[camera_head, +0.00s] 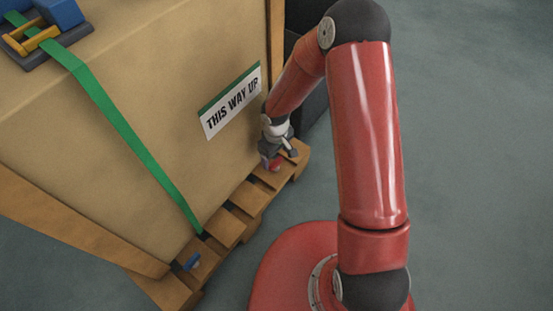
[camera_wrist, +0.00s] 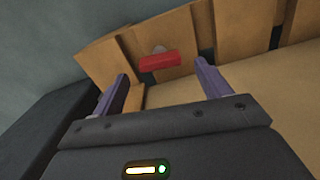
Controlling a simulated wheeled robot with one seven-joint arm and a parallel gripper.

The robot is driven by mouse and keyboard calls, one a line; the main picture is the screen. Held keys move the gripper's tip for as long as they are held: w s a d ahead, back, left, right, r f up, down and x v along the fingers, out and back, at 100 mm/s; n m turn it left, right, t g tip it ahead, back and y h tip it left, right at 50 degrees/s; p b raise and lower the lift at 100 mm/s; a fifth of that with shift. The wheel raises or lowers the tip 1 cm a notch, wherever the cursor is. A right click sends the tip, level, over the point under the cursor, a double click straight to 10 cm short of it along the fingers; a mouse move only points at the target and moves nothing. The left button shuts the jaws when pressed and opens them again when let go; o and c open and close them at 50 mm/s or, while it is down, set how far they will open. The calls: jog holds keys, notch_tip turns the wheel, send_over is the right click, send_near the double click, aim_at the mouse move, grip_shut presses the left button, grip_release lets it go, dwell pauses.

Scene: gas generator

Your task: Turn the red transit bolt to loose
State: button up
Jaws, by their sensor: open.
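The red transit bolt (camera_head: 275,164) sits on the wooden pallet (camera_head: 228,229) at the crate's lower corner in the head view. In the wrist view its red bar-shaped head (camera_wrist: 160,61) lies across a pallet board, over a grey round part. My gripper (camera_head: 281,158) is at the bolt in the head view and partly covers it. In the wrist view my gripper (camera_wrist: 161,70) is open, with one purple finger to each side of the red head. The fingers look apart from it.
A large crate (camera_head: 150,110) with a "THIS WAY UP" label (camera_head: 232,101) stands on the pallet. A green strap (camera_head: 130,137) runs down it to a blue piece (camera_head: 192,261) on the pallet. A dark block (camera_head: 312,90) stands behind my arm. Grey floor is clear at right.

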aim_at(276, 161)
jog(key=shift+f, duration=1.6)
jog(key=shift+c, duration=0.5)
jog(key=c, duration=0.9)
jog(key=shift+n, duration=0.8)
jog(key=o, duration=1)
jog(key=shift+r, duration=0.1)
notch_tip(276, 161, up, 8)
jog(key=shift+f+p, duration=0.2)
jog(key=shift+p, duration=0.55)
